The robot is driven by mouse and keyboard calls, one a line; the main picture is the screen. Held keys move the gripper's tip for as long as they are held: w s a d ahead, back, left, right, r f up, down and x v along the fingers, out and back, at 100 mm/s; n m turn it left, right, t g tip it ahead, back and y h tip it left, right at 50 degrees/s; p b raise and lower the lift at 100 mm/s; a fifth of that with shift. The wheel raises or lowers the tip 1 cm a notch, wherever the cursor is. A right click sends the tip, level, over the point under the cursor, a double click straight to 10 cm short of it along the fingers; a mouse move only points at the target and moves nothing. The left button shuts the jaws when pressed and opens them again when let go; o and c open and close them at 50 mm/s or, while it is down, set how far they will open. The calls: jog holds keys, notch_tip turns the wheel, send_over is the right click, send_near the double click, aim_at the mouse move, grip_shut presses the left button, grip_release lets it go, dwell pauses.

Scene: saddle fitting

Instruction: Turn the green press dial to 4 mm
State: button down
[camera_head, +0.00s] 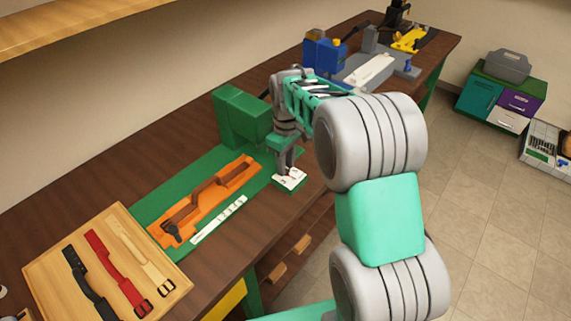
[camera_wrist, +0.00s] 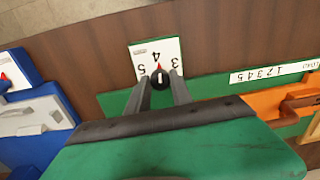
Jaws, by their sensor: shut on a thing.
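The dial's white number card (camera_wrist: 140,52) shows 3, 4 and 5 upside down in the wrist view, with its black round knob (camera_wrist: 160,80) below the numbers. A red pointer tip shows above the knob, close to the 4; its exact alignment is hard to tell. My gripper (camera_wrist: 161,84) is shut on the knob, one finger on each side. In the head view my gripper (camera_head: 286,168) comes down from above onto the card (camera_head: 292,183), hiding the knob. The green press (camera_head: 242,115) stands just left of my gripper.
An orange fixture (camera_head: 240,172) with a brown strap and a white numbered ruler (camera_head: 218,219) lie on the green base. A wooden board (camera_head: 60,268) with several straps is at front left. A blue press (camera_head: 323,54) stands farther back on the bench.

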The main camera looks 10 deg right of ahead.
jog(key=shift+n, duration=0.6)
jog(key=c, duration=1.1)
grip_release()
notch_tip(320, 180, up, 8)
jog(key=shift+d+f+b, duration=0.1)
jog(key=shift+d+b, duration=0.05)
jog(key=shift+b, duration=0.25)
jog(key=s+m+t, duration=0.1)
jog(key=s+m, duration=0.2)
jog(key=s, duration=0.4)
jog(key=s+f+m+t, duration=0.1)
jog(key=s+m, duration=0.2)
jog(key=s, duration=0.3)
jog(key=s+m+t, duration=0.1)
jog(key=s+m, duration=0.1)
jog(key=s, duration=0.5)
jog(key=shift+s+f+m+t, duration=0.25)
jog(key=shift+s+m+t, duration=0.05)
jog(key=shift+m, duration=0.1)
